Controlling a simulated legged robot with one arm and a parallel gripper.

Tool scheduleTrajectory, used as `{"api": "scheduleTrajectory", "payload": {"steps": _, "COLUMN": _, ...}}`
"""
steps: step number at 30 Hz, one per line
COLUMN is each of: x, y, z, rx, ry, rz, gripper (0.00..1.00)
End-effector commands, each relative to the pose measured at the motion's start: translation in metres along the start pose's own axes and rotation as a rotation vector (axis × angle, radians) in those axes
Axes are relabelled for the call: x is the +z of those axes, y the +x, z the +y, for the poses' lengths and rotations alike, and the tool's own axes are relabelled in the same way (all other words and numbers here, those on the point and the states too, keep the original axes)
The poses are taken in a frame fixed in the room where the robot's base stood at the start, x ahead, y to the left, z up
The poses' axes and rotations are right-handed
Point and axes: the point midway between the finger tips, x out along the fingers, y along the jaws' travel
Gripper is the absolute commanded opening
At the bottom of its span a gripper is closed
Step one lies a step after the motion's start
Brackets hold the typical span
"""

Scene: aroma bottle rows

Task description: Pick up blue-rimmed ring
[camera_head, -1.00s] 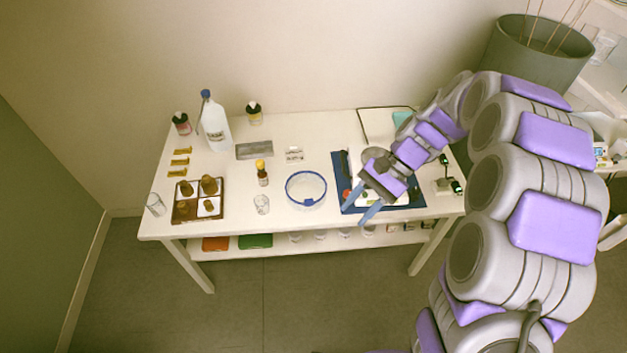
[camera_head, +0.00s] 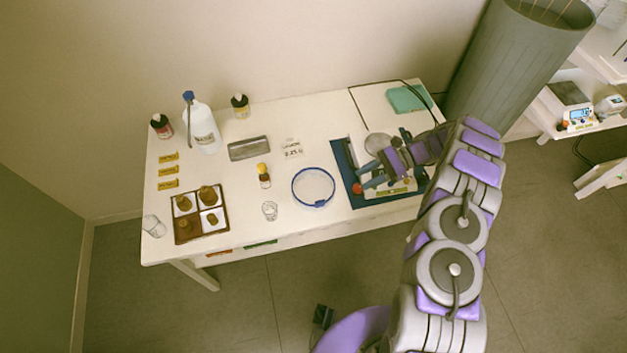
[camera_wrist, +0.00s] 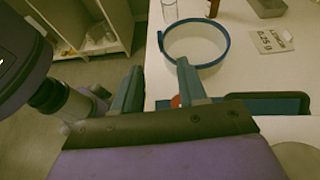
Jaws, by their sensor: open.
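The blue-rimmed ring (camera_head: 332,178) lies on the white table, near the middle of its front half. It is a round clear band with a blue edge and a small blue clasp at its front. In the wrist view the ring (camera_wrist: 228,47) shows at the top, beyond the fingertips. My gripper (camera_head: 362,178) is to the right of the ring, over the blue mat, apart from it. In the wrist view my gripper (camera_wrist: 158,80) has its two fingers spread with nothing between them.
A blue mat (camera_head: 340,160) with a device lies under my arm. A small glass (camera_head: 270,211) and a yellow-capped bottle (camera_head: 264,178) stand left of the ring. A brown tray (camera_head: 226,217) holds several stones.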

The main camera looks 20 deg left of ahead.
Motion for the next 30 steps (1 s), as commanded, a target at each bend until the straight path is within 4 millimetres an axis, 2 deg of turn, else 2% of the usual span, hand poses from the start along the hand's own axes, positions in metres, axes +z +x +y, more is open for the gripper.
{"api": "scheduleTrajectory", "payload": {"steps": 3, "x": -0.012, "y": -0.001, "z": 0.004, "rx": -0.007, "ry": 0.020, "rz": -0.013, "gripper": 0.42}}
{"api": "scheduleTrajectory", "payload": {"steps": 8, "x": -0.014, "y": 0.009, "z": 0.004, "rx": -0.008, "ry": 0.023, "rz": -0.020, "gripper": 0.42}}
{"api": "scheduleTrajectory", "payload": {"steps": 21, "x": -0.011, "y": 0.098, "z": -0.001, "rx": -0.002, "ry": 0.028, "rz": -0.011, "gripper": 0.42}}
{"api": "scheduleTrajectory", "payload": {"steps": 25, "x": -0.011, "y": 0.115, "z": 0.000, "rx": -0.004, "ry": 0.028, "rz": -0.014, "gripper": 0.42}}
{"api": "scheduleTrajectory", "payload": {"steps": 30, "x": -0.011, "y": 0.122, "z": 0.001, "rx": -0.007, "ry": 0.024, "rz": -0.016, "gripper": 0.42}}
